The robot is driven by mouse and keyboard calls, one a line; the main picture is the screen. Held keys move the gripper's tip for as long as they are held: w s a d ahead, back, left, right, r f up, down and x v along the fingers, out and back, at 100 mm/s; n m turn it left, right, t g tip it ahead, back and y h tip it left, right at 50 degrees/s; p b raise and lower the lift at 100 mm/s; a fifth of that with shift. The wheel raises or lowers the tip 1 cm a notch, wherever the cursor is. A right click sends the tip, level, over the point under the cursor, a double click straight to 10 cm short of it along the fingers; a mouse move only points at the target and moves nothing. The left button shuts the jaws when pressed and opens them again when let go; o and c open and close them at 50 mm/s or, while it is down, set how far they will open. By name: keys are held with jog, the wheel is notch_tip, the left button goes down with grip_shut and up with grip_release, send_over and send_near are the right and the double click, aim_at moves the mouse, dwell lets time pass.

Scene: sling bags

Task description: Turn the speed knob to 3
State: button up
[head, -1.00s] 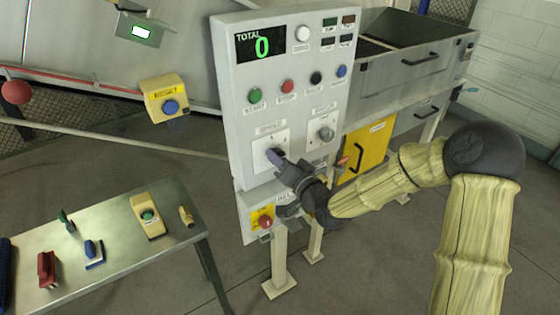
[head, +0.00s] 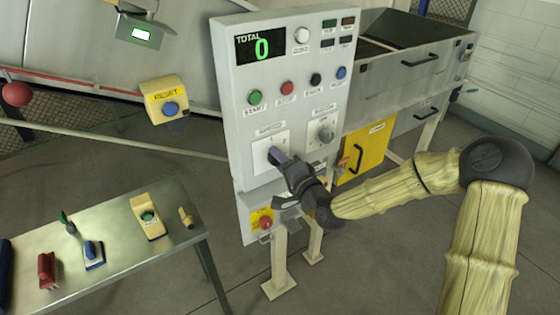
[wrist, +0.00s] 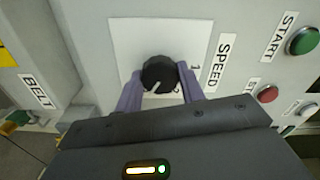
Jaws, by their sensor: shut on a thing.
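The speed knob (wrist: 158,72) is a round black knob on a white plate (wrist: 125,35) beside the SPEED label (wrist: 222,62) in the wrist view. My gripper (wrist: 160,77) has its two purple fingers on either side of the knob, shut on it. The knob's white pointer line points down and slightly left in the wrist view. A 1 and a 2 show to the right and lower right of the knob. My gripper hides the plate's lower part, and no 3 is visible. In the head view my gripper (head: 277,156) reaches the lower left plate of the panel and covers much of the knob.
The grey control panel (head: 240,110) carries several buttons and a display (head: 261,46) reading 0. A second grey knob (head: 326,133) is close at the right. A red button (head: 265,223) on yellow is just below my gripper. A metal table (head: 120,262) with small items stands left.

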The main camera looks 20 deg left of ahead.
jog(key=o, duration=1)
jog(key=shift+c, duration=0.2)
jog(key=shift+d, duration=0.1)
jog(key=b+v, duration=1.3)
jog(key=v, duration=0.4)
jog(key=shift+s+b, duration=0.2)
jog(key=shift+b, duration=0.15)
jog(key=shift+d, duration=0.1)
